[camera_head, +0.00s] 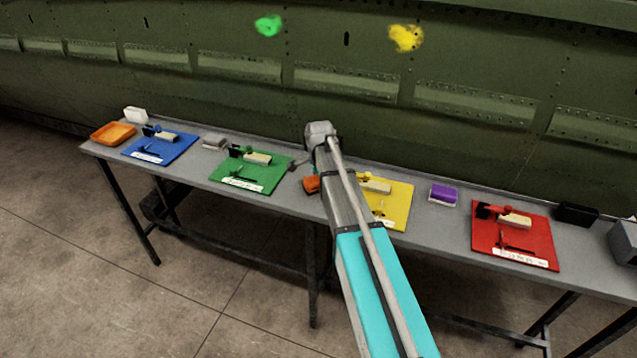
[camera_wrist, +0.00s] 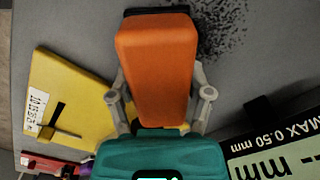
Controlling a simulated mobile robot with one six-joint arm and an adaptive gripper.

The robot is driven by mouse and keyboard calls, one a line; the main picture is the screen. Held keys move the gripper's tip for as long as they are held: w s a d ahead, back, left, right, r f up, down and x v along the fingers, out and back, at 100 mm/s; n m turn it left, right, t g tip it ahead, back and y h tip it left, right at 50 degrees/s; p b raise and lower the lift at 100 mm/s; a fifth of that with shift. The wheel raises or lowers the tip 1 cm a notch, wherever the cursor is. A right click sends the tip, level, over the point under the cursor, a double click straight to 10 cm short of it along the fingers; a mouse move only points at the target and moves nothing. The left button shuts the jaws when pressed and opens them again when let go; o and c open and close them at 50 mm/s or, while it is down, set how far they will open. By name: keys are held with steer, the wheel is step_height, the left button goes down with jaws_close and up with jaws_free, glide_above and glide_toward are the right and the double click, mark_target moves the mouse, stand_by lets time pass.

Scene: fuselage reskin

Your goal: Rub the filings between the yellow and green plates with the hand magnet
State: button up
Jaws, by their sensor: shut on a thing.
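The hand magnet is an orange block (camera_wrist: 157,65) with a dark edge at its far end. My gripper (camera_wrist: 160,100) is shut on it, one finger at each side. Dark filings (camera_wrist: 222,28) lie scattered on the grey table beside the magnet's far end. I cannot tell whether the magnet touches the table. The green plate (camera_head: 262,178) is to the left.
The grey table (camera_head: 440,226) stands along the green fuselage. A blue plate (camera_head: 180,147), an orange tray (camera_head: 113,133), a purple block (camera_head: 444,193) and a red plate (camera_head: 535,245) are on it. A large "MAX 0.50 mm" label (camera_wrist: 275,140) fills the wrist view's lower right.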

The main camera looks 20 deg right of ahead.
mark_target(299, 182)
stand_by(0.3)
steer(key=shift+w+a+f, duration=0.1)
steer(key=shift+w+a, duration=0.45)
steer(key=shift+a, duration=0.25)
steer(key=shift+w+a, duration=0.55)
steer(key=shift+a, duration=0.2)
steer(key=shift+w+a, duration=0.1)
steer(key=shift+w+a, duration=0.55)
steer(key=shift+a, duration=0.2)
steer(key=shift+w+a, duration=0.55)
steer(key=shift+a, duration=0.2)
steer(key=shift+w+d, duration=0.25)
steer(key=shift+s+d, duration=0.1)
steer(key=shift+d, duration=0.05)
